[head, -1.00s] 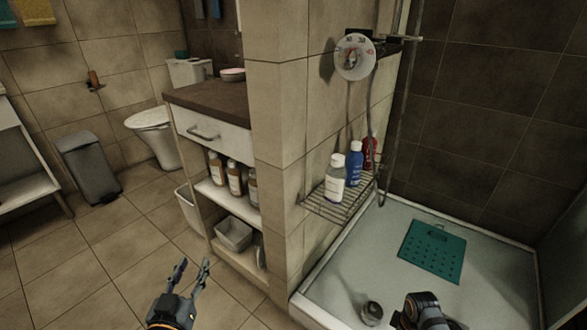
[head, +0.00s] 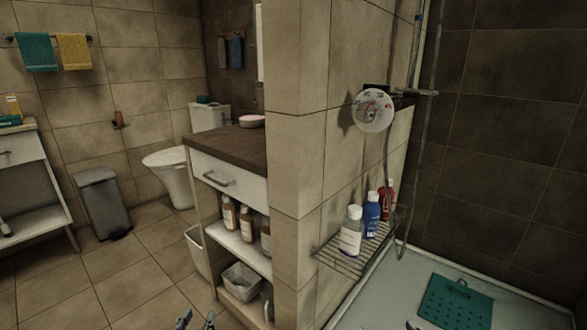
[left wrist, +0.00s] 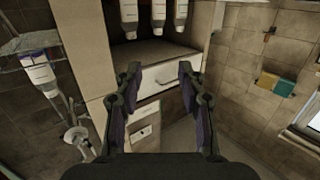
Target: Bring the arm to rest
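My left gripper (head: 197,320) shows at the bottom edge of the head view, with only its fingertips in frame. They are apart, over the tiled floor in front of the cabinet. In the left wrist view the left gripper (left wrist: 158,78) has its two dark fingers spread wide with nothing between them. Behind them, apart from the fingers, is the white drawer front of the cabinet (left wrist: 170,72).
The cabinet (head: 232,188) with bottles and a bin stands beside the tiled wall. A wire rack (head: 345,262) with several bottles hangs right of it, above the shower tray (head: 400,285) and its green mat (head: 455,303). The floor (head: 135,270) at left is open.

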